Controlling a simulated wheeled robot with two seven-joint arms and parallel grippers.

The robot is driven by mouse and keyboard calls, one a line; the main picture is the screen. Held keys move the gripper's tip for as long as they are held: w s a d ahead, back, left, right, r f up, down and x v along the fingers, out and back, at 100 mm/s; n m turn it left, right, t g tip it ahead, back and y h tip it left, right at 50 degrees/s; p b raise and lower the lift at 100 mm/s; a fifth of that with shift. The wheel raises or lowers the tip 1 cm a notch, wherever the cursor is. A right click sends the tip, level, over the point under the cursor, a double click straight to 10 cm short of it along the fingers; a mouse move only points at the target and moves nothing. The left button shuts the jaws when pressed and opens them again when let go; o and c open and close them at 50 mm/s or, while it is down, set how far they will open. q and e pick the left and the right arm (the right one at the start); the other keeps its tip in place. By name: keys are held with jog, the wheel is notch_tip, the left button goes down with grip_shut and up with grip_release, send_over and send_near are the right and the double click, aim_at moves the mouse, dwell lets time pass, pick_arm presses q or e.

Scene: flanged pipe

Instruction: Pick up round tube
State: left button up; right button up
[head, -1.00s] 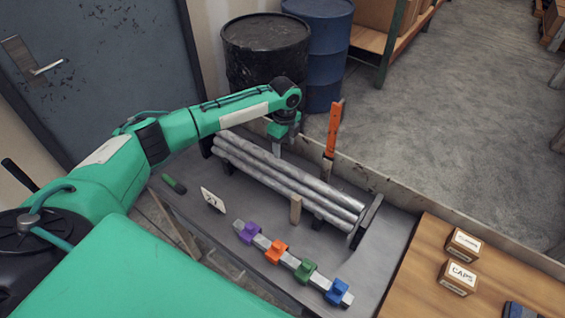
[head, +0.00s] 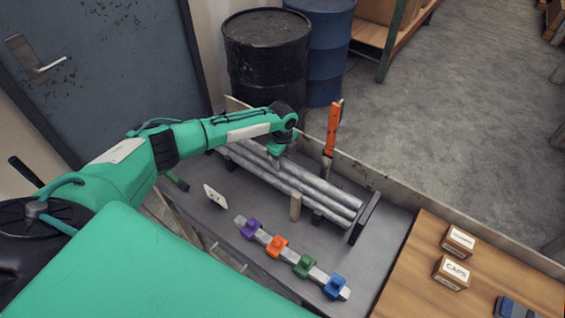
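Several grey round tubes (head: 295,187) lie side by side in a rack on the grey bench, sloping from upper left to lower right. My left gripper (head: 276,162) points down at the far-side tube, left of the middle of its length. Its fingers are small and partly hidden by the wrist, so I cannot tell whether they are open or touching the tube. My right gripper does not show in the head view.
An orange-handled tool (head: 333,128) stands upright behind the tubes. A wooden post (head: 295,206) stands in front. A bar with coloured clamps (head: 278,247) lies nearer. Boxes (head: 452,273) sit on the wooden table at right. Drums (head: 268,58) stand behind the bench.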

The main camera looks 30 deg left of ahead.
pick_arm(q)
grip_shut()
jog(key=shift+w, duration=0.1)
jog(key=shift+r, duration=0.1)
